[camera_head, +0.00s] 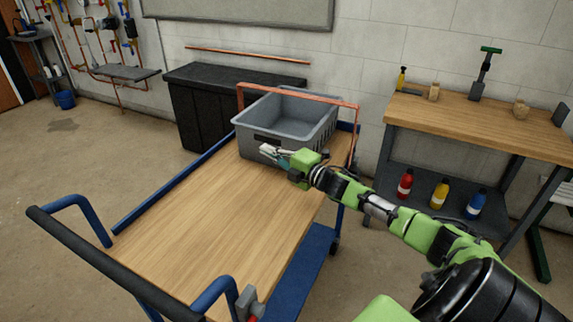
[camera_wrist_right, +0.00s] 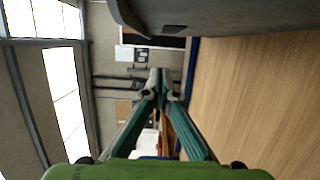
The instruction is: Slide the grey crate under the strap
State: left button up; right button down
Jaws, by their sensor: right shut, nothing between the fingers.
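The grey crate (camera_head: 262,147) stands upright and empty at the far end of the trolley's wooden deck (camera_head: 205,210). The strap (camera_head: 300,92) is a thin copper-coloured arch across the deck; its top bar passes above the rear part of the crate, while the near part lies on my side of it. My right gripper (camera_head: 270,151) is shut and empty at the crate's near wall; I cannot tell whether it touches. In the right wrist view the closed fingertips (camera_wrist_right: 160,84) sit just below the crate's dark grey wall (camera_wrist_right: 205,16). My left gripper is not in view.
The trolley has blue rails and a black handle (camera_head: 100,265) at the near end. A black cabinet (camera_head: 195,110) stands behind. A workbench (camera_head: 480,120) with tools and coloured bottles stands at the right. The near deck is clear.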

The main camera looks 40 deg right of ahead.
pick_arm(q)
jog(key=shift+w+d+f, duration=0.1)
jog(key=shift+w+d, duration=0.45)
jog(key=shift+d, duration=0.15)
pick_arm(e)
jog(key=s+d, duration=0.1)
jog(key=s, duration=0.7)
jog(key=shift+d+f, duration=0.15)
jog(key=shift+d, duration=0.15)
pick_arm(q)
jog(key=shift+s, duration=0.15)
pick_arm(e)
jog(key=shift+f, duration=0.1)
